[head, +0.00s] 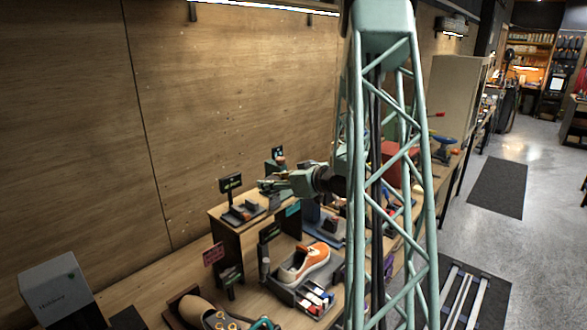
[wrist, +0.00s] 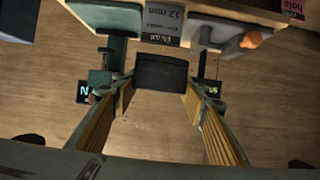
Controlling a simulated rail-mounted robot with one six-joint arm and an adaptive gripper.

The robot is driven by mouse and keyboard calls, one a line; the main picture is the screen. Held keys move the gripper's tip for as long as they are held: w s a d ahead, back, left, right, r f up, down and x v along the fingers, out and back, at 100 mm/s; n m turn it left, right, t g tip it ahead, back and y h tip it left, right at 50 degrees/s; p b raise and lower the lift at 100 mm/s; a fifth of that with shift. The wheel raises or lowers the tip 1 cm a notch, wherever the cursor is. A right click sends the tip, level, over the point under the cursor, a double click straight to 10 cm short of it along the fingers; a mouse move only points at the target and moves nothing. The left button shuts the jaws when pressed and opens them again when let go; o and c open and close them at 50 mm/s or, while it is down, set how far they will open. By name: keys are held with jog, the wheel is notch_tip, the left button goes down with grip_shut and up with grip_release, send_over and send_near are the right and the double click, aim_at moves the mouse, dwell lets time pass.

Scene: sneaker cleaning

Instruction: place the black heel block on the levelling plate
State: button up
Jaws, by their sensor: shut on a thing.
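My gripper (wrist: 160,86) is shut on a black block (wrist: 160,70), which shows between the two fingertips in the wrist view. In the head view my gripper (head: 275,186) is above the raised wooden shelf at the middle of the bench; the block is too small to make out there. A grey plate with "12 mm" lettering (wrist: 163,22) lies just beyond the block in the wrist view. I cannot tell for sure which surface is the levelling plate, or whether the block touches anything.
A grey piece with an orange knob (wrist: 250,40) is at the upper right of the wrist view, and a teal stand (wrist: 100,78) is at the left. In the head view, an orange sneaker (head: 304,262) sits in a grey tray, and a small black sign (head: 230,183) stands on the shelf.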

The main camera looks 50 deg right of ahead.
jog(key=w+a+r+b, duration=0.1)
jog(key=w+a+r, duration=0.1)
jog(key=a, duration=0.4)
jog(key=w+a+r+b, duration=0.1)
jog(key=a+r+b, duration=0.1)
jog(key=a+r, duration=0.2)
jog(key=shift+w+a+r, duration=0.35)
jog(key=shift+w+a, duration=0.05)
jog(key=shift+a, duration=1.3)
